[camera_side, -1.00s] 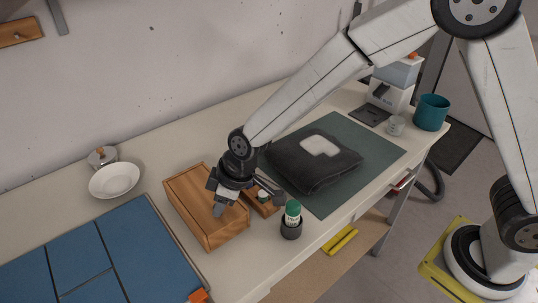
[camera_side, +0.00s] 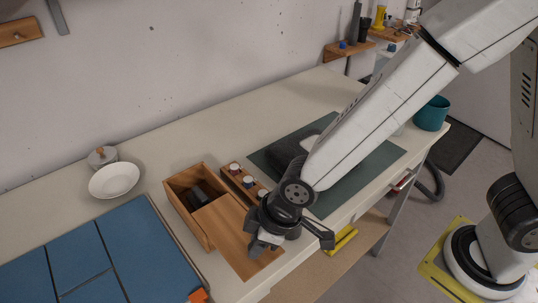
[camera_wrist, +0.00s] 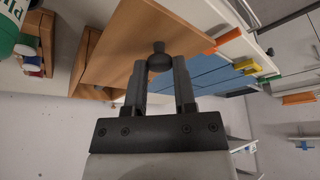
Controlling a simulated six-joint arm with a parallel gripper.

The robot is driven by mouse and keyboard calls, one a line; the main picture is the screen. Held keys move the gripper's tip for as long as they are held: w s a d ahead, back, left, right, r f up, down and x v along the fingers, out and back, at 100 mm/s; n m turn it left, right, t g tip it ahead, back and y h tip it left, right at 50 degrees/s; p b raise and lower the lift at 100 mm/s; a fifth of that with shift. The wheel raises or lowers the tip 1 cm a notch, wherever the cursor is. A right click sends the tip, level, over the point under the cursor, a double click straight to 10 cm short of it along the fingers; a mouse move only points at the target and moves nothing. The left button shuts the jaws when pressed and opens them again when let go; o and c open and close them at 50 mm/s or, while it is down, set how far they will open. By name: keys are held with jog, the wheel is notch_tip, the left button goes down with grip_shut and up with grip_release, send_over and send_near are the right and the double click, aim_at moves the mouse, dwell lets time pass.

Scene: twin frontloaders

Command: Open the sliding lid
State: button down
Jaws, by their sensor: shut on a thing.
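The wooden box (camera_side: 181,212) stands on the table in the side view, with its back part uncovered and a dark object (camera_side: 196,197) inside. The sliding lid (camera_side: 228,229) is drawn out toward the table's front edge and covers the front part of the box. My gripper (camera_side: 258,246) is at the lid's front end. In the wrist view my gripper (camera_wrist: 160,72) is shut on the lid's dark round knob (camera_wrist: 159,57), with the lid (camera_wrist: 147,28) behind it. In the side view my gripper hides the knob.
A small wooden rack (camera_side: 229,178) with small bottles stands right beside the box. A blue panelled board (camera_side: 150,245) lies to the left, with a white bowl (camera_side: 114,180) behind it. A green-and-white bottle (camera_wrist: 12,30) is close by in the wrist view.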

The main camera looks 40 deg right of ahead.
jog(key=shift+s, duration=1.75)
jog(key=shift+c, duration=2)
grip_release()
jog(key=shift+s+r, duration=0.1)
jog(key=shift+r, duration=0.1)
jog(key=v, duration=0.7)
jog(key=shift+r, duration=0.2)
jog(key=shift+d, duration=0.15)
